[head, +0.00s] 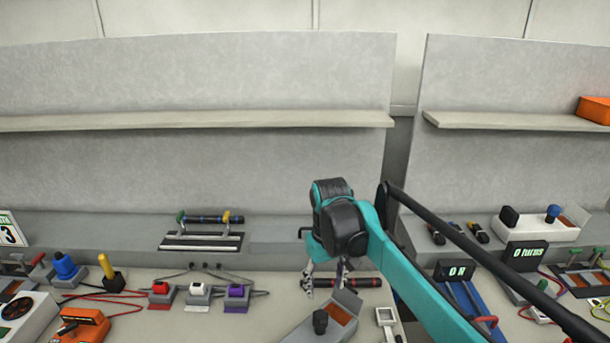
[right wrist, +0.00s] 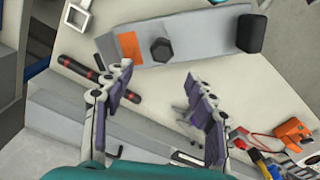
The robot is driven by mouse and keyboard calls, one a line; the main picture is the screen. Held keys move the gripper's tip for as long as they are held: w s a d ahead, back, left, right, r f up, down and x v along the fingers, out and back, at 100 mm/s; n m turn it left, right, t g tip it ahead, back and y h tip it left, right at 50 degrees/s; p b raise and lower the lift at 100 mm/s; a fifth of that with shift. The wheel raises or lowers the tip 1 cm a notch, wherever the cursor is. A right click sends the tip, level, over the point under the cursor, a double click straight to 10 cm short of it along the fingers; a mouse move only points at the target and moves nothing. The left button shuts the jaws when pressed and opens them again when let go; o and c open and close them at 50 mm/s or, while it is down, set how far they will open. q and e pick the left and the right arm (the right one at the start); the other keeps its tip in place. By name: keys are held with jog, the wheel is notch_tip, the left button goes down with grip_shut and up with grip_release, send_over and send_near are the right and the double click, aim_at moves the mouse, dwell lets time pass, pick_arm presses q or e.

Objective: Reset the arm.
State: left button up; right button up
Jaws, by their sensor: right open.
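My right arm (head: 400,270) comes in from the lower right, teal with black joints, and reaches over the bench. Its gripper (head: 325,282) hangs above the bench, partly hidden by the arm's black joint. In the right wrist view the two fingers of the right gripper (right wrist: 158,105) are spread wide with nothing between them. A black bar with red bands (head: 350,283) lies on the bench beside the gripper; it also shows left of the fingers in the right wrist view (right wrist: 100,78). My left gripper is not in view.
A grey device with a black knob (head: 320,322) stands just in front of the gripper. Red, white and purple switches (head: 198,291) stand to the left. Displays and blue rails (head: 460,290) are at right. A long shelf (head: 200,120) runs along the back wall; air above the bench is free.

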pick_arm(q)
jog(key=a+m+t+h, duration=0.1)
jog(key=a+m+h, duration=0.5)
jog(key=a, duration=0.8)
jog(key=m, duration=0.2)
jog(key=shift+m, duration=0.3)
pick_arm(e)
jog(key=s+d+f+m+t, duration=0.2)
jog(key=s+d, duration=0.4)
jog(key=s, duration=0.3)
jog(key=s+d+f+m+t, duration=0.2)
jog(key=s+d+f+t, duration=0.3)
jog(key=s+d, duration=0.2)
jog(key=shift+s+f, duration=0.2)
jog(key=shift+s, duration=1)
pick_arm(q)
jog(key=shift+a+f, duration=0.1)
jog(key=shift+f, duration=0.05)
